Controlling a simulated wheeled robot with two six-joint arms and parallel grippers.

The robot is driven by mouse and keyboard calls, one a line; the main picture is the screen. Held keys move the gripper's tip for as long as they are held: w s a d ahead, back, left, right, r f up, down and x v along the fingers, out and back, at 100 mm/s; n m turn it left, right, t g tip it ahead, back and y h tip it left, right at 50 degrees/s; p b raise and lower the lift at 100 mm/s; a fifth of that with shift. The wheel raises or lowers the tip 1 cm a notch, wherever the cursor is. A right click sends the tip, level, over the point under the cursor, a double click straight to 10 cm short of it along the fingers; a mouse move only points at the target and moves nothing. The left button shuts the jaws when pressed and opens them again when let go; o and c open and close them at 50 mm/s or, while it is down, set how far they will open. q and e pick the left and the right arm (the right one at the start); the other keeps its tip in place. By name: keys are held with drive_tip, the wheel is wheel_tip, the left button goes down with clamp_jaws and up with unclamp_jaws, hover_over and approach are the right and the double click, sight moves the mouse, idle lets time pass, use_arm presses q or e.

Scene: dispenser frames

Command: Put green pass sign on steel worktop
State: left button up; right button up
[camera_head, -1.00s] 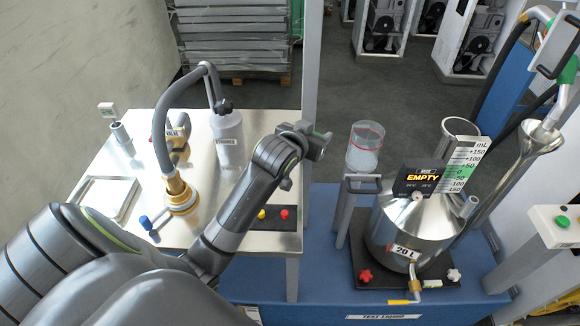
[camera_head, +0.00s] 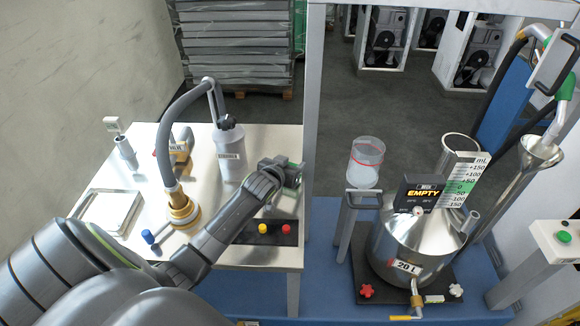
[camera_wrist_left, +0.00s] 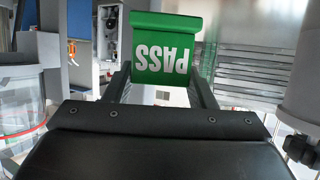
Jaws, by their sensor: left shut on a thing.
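The green pass sign (camera_wrist_left: 165,48) fills the upper middle of the left wrist view, its white word PASS upside down. My left gripper (camera_wrist_left: 161,88) is shut on it, with a dark finger at each side. In the head view my left gripper (camera_head: 287,174) is at the right part of the steel worktop (camera_head: 265,143), seen from above. The sign is mostly hidden there behind the gripper. I cannot tell the sign's height above the worktop. My right gripper is not in view.
On the worktop stand a grey bottle (camera_head: 229,150), a brass fitting with hose (camera_head: 182,207), a square tray (camera_head: 107,212) and a button strip (camera_head: 273,231). A grey post (camera_head: 317,100) rises by its right edge. Right of it stands a steel 20 L vessel (camera_head: 412,250).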

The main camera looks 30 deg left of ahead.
use_arm(q)
drive_tip(key=shift+f, duration=0.55)
drive_tip(key=o, duration=1)
drive_tip(key=shift+f, duration=0.15)
drive_tip(key=shift+r, duration=0.2)
drive_tip(key=shift+s+d+r, duration=0.1)
drive_tip(key=shift+s, duration=0.45)
drive_tip(key=v, duration=1.1)
drive_tip(key=shift+b, duration=0.4)
drive_tip(key=shift+w, duration=0.1)
